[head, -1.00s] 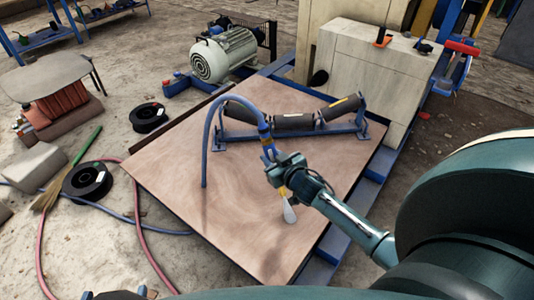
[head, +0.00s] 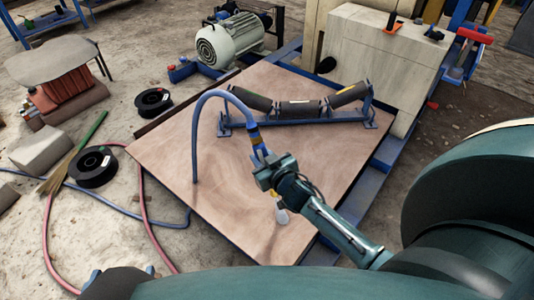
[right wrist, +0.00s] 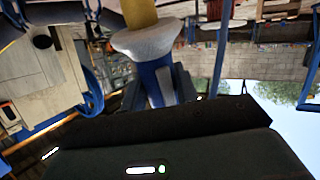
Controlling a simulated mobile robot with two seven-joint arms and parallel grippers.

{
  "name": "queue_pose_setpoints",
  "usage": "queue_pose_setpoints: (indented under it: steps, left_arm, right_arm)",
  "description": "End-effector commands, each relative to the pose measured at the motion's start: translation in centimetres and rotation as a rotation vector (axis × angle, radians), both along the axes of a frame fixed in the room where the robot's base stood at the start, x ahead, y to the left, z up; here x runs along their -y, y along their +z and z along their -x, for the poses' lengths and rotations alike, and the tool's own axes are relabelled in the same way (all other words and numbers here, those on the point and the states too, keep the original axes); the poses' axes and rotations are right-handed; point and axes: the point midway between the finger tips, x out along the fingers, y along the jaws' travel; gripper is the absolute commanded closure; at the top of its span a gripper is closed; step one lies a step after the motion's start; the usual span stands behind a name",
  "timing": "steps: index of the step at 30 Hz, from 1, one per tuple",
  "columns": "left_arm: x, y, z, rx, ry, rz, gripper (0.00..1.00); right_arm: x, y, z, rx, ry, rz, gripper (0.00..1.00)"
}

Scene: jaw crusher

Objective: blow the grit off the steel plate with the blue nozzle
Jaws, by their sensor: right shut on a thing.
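The steel plate (head: 165,160) is a broad brown sheet with pale swirl marks in the head view. I cannot make out single grains of grit on it. My right gripper (head: 272,178) is shut on the blue nozzle, over the plate's right front part. The nozzle's pale end (head: 282,216) points down, and I cannot tell its gap to the plate. A blue hose (head: 205,98) arches from the nozzle's top to the left and down to the plate. In the right wrist view the nozzle (right wrist: 158,78) shows blue, with a white collar and yellow part. My left gripper is not in view.
A roller frame (head: 297,122) stands across the plate's back. Behind are a grey motor (head: 230,42) and a pale block (head: 380,70). Black spools (head: 92,166), a broom (head: 70,165) and a red hose (head: 46,235) lie on the floor left of the plate.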

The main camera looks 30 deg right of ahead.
Motion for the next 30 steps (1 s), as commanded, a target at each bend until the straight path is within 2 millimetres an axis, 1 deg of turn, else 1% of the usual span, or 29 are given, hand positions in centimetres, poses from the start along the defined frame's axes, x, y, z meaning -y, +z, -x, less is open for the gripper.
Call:
queue_pose_setpoints:
  steps: [3, 13, 25, 30]
  left_arm:
    - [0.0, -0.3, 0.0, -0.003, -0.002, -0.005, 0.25]
    - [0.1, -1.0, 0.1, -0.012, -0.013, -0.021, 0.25]
    - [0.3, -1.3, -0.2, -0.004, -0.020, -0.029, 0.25]
    - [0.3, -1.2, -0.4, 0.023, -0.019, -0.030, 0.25]
  right_arm:
    - [-0.9, 0.1, 0.3, 0.005, 0.002, -0.002, 0.99]
    - [-2.9, 0.1, 1.1, 0.004, 0.001, -0.001, 0.99]
    - [-3.9, 0.1, -1.7, 0.005, 0.001, 0.000, 0.99]
    - [-4.4, 0.1, -2.8, 0.005, 0.000, -0.001, 0.99]
